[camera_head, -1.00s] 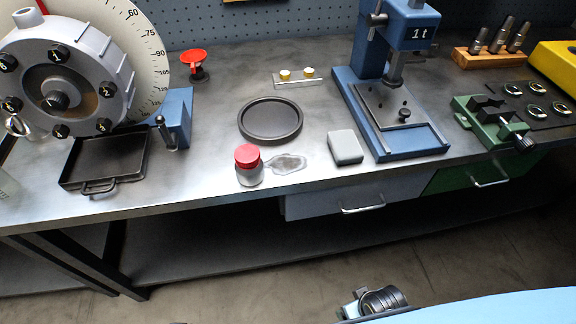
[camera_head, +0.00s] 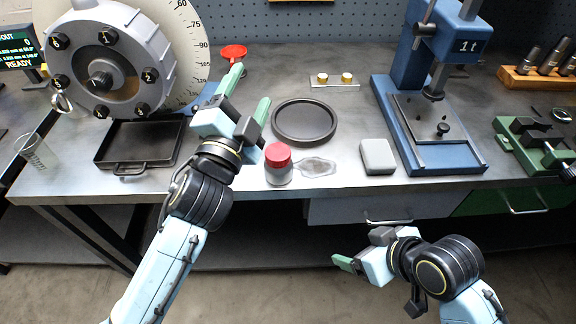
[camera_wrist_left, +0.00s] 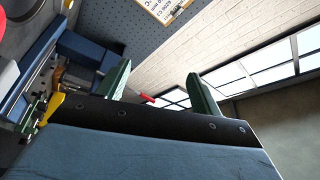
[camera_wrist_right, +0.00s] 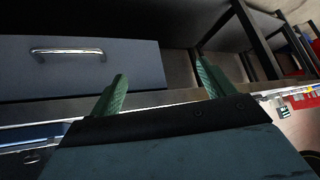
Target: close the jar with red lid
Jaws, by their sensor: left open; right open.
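The jar (camera_head: 279,176) is a small greyish clear jar standing upright near the front edge of the workbench. Its red lid (camera_head: 278,155) sits on top; I cannot tell whether it is tight. My left gripper (camera_head: 248,92) is open and empty, raised just left of and behind the jar, with its green fingers pointing up and away. My right gripper (camera_head: 340,262) is open and empty, below the bench edge and in front of it, right of the jar. Its open fingers show in the right wrist view (camera_wrist_right: 160,92).
A spill-like clear patch (camera_head: 315,167) lies right of the jar. A grey block (camera_head: 378,156), a round dark tray (camera_head: 305,139) and a blue press (camera_head: 440,166) stand nearby. A black pan (camera_head: 112,158) lies left. A drawer (camera_wrist_right: 120,76) is under the bench.

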